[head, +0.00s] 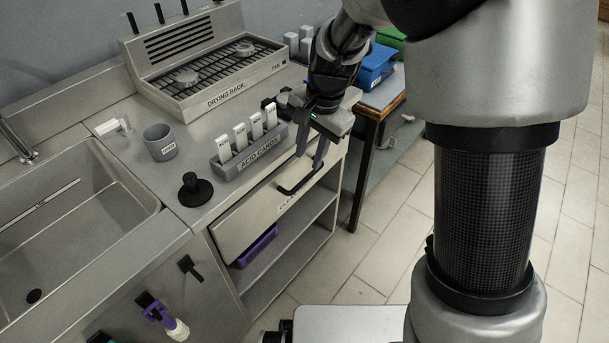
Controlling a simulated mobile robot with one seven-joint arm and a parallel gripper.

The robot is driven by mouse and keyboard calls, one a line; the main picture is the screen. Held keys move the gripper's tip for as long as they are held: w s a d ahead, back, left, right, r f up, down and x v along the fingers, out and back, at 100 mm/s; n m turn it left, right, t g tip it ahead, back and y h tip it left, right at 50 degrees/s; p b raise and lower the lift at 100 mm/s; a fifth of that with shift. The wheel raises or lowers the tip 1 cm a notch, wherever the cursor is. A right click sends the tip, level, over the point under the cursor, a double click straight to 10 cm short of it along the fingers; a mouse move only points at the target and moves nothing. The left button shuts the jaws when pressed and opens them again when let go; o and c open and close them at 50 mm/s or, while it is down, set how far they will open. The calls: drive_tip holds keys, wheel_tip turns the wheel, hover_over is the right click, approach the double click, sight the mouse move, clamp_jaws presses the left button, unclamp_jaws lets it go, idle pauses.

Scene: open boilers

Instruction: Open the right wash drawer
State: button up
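The right wash drawer has a wide pale front (243,219) under the counter, right of the sink, with a partly hidden label. It looks closed, its front about flush with the cabinet. Its black bar handle (285,191) shows along the upper right half of the front. My gripper (312,160) hangs from above at the right end of the drawer, pointing down. Its two fingers look apart with nothing between them. The fingertips are close to the right end of the handle; I cannot tell whether they touch it.
The acid cards rack (238,166), a grey cup (159,142) and a black knob-like object (195,190) stand on the counter above. The drying rack (208,70) is behind. Open shelves below hold a purple item (257,247). The tiled floor (345,265) in front is clear.

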sight(303, 181)
drive_tip(key=f, duration=0.3)
drive_tip(key=a+f+b, duration=0.1)
drive_tip(key=f, duration=0.2)
drive_tip(key=w+f+b, duration=0.1)
drive_tip(key=f, duration=0.1)
drive_tip(key=shift+a+f, duration=0.15)
drive_tip(key=shift+f, duration=0.25)
clamp_jaws()
